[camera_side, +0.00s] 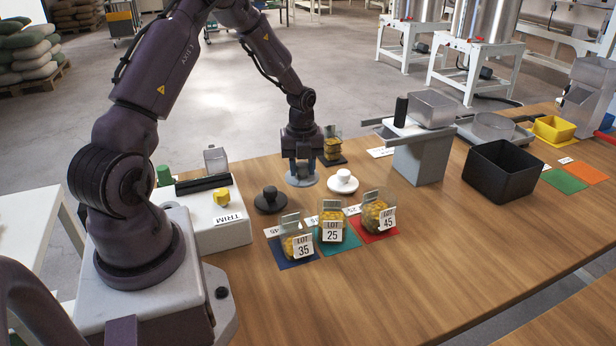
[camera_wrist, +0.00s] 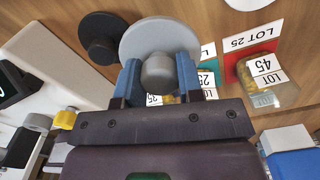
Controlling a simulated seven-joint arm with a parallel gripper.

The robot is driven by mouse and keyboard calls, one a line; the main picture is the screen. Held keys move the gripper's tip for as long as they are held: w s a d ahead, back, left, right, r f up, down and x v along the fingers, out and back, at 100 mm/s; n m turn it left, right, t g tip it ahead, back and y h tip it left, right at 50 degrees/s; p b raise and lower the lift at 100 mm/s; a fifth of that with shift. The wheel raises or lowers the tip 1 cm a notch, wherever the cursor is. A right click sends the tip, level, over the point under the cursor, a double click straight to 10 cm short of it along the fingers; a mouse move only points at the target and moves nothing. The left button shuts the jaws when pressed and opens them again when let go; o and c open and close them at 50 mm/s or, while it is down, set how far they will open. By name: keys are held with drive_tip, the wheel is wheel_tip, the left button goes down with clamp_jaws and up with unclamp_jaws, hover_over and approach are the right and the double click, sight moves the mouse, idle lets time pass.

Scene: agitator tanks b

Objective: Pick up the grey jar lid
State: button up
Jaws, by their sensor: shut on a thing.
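The grey jar lid (camera_side: 302,181) is a flat round disc with a knob in the middle. My gripper (camera_side: 303,170) points down over it, with its blue fingers closed on the knob. In the wrist view the lid (camera_wrist: 150,35) shows beyond the fingers, its knob between the two blue fingertips (camera_wrist: 158,75). The lid is at or close to table height; I cannot tell whether it touches the wood.
A black lid (camera_side: 270,200) lies to the left and a white lid (camera_side: 342,182) to the right. In front stand jars LOT 35 (camera_side: 293,238), LOT 25 (camera_side: 332,222) and LOT 45 (camera_side: 377,212) on coloured mats. A white TRIM device (camera_side: 215,237) stands left, a black bin (camera_side: 503,172) right.

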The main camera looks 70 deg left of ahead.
drive_tip(key=s+d+r, duration=0.6)
drive_tip(key=s, duration=0.3)
drive_tip(key=shift+s+d+r, duration=0.15)
drive_tip(key=shift+d+r, duration=0.05)
drive_tip(key=shift+r, duration=0.2)
approach(297, 236)
drive_tip(key=w+a+r, duration=0.1)
drive_tip(key=a, duration=0.2)
drive_tip(key=shift+a+r, duration=0.15)
drive_tip(key=shift+f, duration=2.45)
